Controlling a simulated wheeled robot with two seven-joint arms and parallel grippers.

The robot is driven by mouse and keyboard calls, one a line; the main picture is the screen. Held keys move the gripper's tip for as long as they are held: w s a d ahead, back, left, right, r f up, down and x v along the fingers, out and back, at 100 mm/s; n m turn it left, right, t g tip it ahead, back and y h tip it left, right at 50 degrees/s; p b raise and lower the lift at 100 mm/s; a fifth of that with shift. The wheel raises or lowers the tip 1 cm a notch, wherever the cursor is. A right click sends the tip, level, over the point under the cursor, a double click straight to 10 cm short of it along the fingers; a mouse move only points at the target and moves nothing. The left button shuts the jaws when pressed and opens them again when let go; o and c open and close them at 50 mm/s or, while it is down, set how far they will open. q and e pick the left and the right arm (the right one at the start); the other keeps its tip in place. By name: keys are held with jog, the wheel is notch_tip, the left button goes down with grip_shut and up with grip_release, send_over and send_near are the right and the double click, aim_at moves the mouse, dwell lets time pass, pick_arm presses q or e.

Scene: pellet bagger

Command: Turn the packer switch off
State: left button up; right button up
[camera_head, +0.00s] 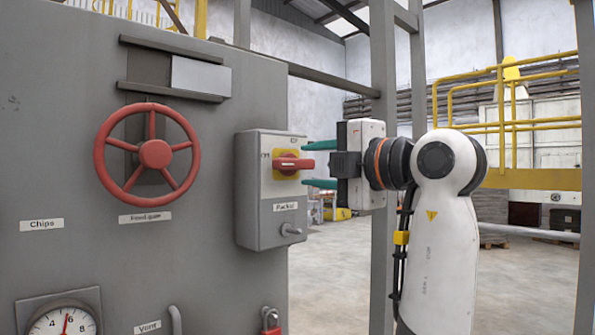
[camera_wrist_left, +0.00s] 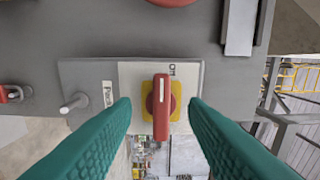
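The packer switch (camera_head: 288,163) is a red handle on a yellow plate, on a grey box labelled Packer (camera_head: 262,215). The handle lies level in the head view, with off and on labels near its left and top. In the left wrist view the red handle (camera_wrist_left: 161,107) stands between the two open fingers, with gaps on both sides. My right gripper is not in view.
Left of the switch box are a red handwheel (camera_head: 154,153), a gauge (camera_head: 65,322) and a vent handle (camera_head: 175,320) on the grey panel. A small lever (camera_head: 290,230) and a red padlock (camera_head: 270,318) sit below the switch. A grey post (camera_head: 383,80) stands behind my arm.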

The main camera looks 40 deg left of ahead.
pick_arm(q)
jog(key=d, duration=0.6)
jog(key=shift+s+d+b, duration=0.2)
jog(key=shift+b, duration=0.2)
